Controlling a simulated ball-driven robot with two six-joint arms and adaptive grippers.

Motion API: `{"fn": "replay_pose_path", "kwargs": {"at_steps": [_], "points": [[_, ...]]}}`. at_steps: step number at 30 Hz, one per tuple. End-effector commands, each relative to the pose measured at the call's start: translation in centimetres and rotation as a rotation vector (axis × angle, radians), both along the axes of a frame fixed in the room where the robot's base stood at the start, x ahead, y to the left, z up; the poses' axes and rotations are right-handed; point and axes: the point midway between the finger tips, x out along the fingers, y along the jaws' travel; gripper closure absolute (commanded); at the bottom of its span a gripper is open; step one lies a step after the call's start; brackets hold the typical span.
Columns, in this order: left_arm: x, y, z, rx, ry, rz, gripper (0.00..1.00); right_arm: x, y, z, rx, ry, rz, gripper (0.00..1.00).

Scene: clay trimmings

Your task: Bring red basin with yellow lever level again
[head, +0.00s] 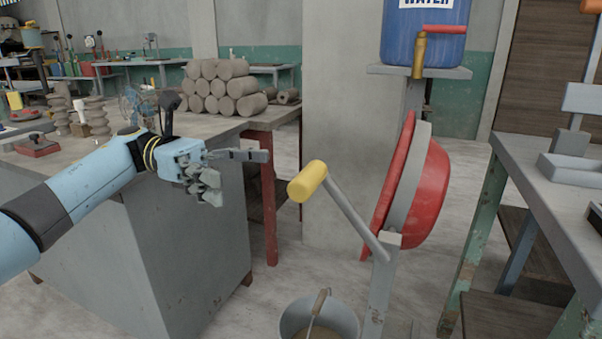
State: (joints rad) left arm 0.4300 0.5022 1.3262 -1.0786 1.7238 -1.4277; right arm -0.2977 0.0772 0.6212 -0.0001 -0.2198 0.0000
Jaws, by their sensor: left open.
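The red basin (430,192) is tipped steeply on its grey stand (378,295), with its rim near vertical and facing left. A grey band runs around it. The lever, a grey rod with a yellow grip (307,181), slants up and left from the basin's pivot. My left gripper (240,172) is open and empty, to the left of the yellow grip and a little above it, with a gap between them. My right gripper is out of view. The inside of the basin is hidden.
A grey bucket (318,318) stands on the floor below the lever. A table (215,128) with stacked clay rolls (222,85) is at left. A blue water container (425,30) with a tap is above the basin. A workbench (545,190) stands at right.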

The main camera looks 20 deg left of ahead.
Motion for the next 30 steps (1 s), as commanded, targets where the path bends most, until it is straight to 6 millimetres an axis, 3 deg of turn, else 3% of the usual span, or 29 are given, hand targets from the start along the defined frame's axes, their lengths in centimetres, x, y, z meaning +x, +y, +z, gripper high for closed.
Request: {"fn": "replay_pose_path", "kwargs": {"at_steps": [5,18,24,30], "points": [[0.3,-1.4,0.6,-0.002,-0.013,-0.002,0.05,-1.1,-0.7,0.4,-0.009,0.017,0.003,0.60],[0.0,-9.4,0.6,-0.004,-0.010,0.000,0.05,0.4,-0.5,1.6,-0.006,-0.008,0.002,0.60],[0.0,-10.7,0.5,-0.003,-0.009,0.002,0.05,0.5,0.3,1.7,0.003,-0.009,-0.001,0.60],[0.0,-10.8,0.5,-0.002,-0.009,0.002,0.05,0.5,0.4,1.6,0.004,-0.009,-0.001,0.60]]}}
